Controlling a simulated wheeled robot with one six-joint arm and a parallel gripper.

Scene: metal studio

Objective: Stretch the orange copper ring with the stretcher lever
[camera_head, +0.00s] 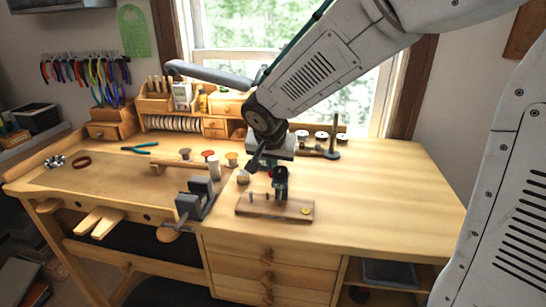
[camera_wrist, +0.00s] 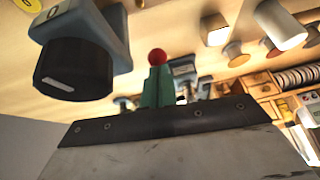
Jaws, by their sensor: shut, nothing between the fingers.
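A small orange-yellow round thing (camera_head: 305,211) lies on the right end of that base. It may be the copper ring, but it is too small to tell. My gripper (camera_head: 254,166) is shut and empty, just left of and above the stretcher's top. Whether it touches the stretcher cannot be told. I cannot tell whether this is the lever.
A grey vise (camera_head: 194,198) is clamped at the bench front, left of the base. A brown ring-shaped piece (camera_head: 82,162) and teal pliers (camera_head: 139,149) lie further left. The bench right of the base is clear.

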